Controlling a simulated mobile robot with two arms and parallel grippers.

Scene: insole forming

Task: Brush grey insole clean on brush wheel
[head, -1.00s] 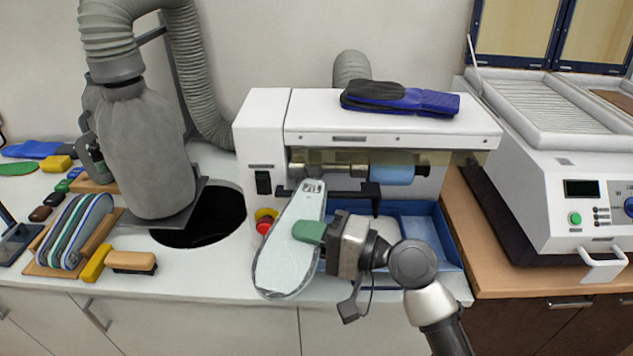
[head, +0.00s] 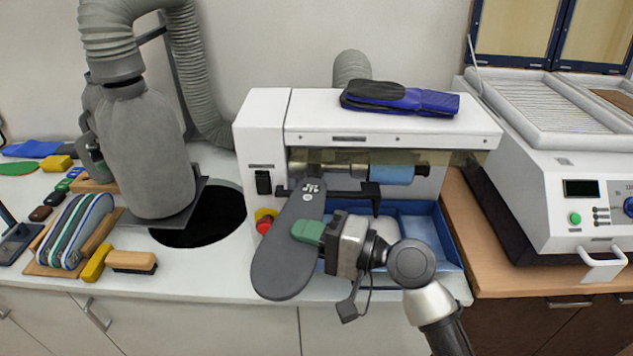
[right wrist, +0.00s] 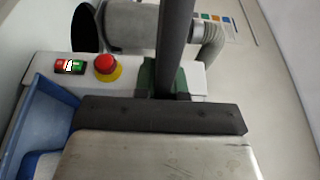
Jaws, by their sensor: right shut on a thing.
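My right gripper (head: 308,232), with green finger pads, is shut on the grey insole (head: 283,262). The insole hangs tilted in front of the white machine (head: 265,130), its narrow end up by the dark rest bar and its wide end over the counter's front edge. Its visible face is plain dark grey, with small white marks near the top. A shaft with a blue roller (head: 392,174) runs under the machine's hood; I cannot tell which part is the brush wheel. In the right wrist view the insole (right wrist: 175,45) shows edge-on between the green pads. My left gripper is out of view.
A red stop button (head: 264,227) is just left of the insole. A blue tray (head: 448,245) lies below the shaft.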

